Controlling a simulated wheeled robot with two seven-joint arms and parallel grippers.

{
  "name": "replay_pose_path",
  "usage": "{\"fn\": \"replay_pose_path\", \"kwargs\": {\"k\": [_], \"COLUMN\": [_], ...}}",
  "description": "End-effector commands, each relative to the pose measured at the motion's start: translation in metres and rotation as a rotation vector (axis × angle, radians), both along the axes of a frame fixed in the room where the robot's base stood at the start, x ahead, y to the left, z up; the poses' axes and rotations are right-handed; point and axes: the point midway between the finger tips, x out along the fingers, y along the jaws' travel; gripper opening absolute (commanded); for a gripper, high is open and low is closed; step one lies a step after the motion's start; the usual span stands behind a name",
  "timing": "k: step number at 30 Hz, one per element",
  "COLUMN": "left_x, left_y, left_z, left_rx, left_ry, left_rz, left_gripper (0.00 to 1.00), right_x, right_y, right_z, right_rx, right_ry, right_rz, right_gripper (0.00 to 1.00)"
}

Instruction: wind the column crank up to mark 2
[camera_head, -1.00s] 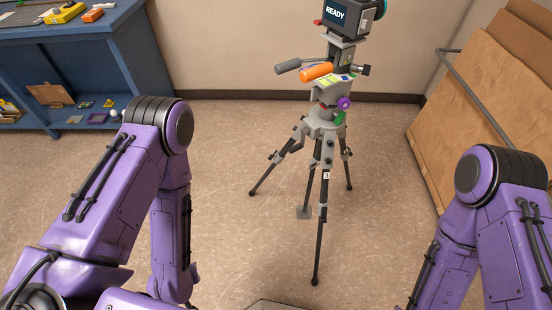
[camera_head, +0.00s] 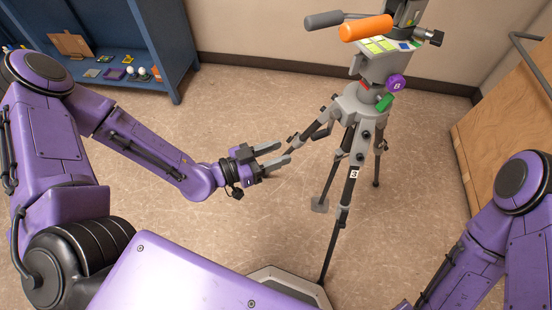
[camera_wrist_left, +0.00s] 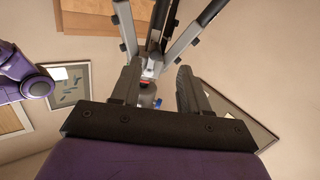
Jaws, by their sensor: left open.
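The tripod (camera_head: 362,105) stands on the floor right of centre in the head view, upright on spread legs. Near its column sit a purple knob (camera_head: 397,84) and a green knob (camera_head: 384,102); which one is the crank I cannot tell. Higher up are an orange handle (camera_head: 366,28) and a grey handle (camera_head: 323,20). No column mark is readable. My left gripper (camera_head: 284,153) is open and empty, left of the tripod and below the knobs, apart from them. In the left wrist view the tripod (camera_wrist_left: 150,67) shows beyond the open fingers. My right gripper is out of view.
A blue shelf unit (camera_head: 178,60) with small items stands at the back left. Wooden panels (camera_head: 510,125) lean at the right behind a grey rail. A leg carries a "3" label (camera_head: 353,174). The floor left of the tripod is clear.

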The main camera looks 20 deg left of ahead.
Motion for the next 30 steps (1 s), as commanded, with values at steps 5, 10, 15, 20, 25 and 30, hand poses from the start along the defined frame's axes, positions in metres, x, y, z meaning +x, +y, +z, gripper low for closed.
{"fn": "replay_pose_path", "kwargs": {"k": [5,10,15,20,25,30], "left_x": [0.006,0.018,0.032,0.046,0.061,0.069], "left_y": [-0.003,-0.016,-0.030,-0.043,-0.058,-0.064], "left_z": [0.011,0.009,0.009,0.010,0.010,0.012], "left_rx": [0.017,0.017,0.016,0.016,0.016,0.015], "left_ry": [-0.109,-0.107,-0.104,-0.104,-0.102,-0.101], "left_rz": [-0.027,-0.031,-0.031,-0.030,-0.031,-0.029], "left_gripper": [0.45,0.45,0.45,0.45,0.45,0.45], "right_x": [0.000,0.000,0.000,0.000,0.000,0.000], "right_y": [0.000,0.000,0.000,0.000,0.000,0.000], "right_z": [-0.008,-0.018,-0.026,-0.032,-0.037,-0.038], "right_rx": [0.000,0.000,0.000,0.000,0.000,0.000], "right_ry": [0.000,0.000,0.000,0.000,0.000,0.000], "right_rz": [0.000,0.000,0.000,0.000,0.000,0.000], "right_gripper": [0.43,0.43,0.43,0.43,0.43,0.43]}}
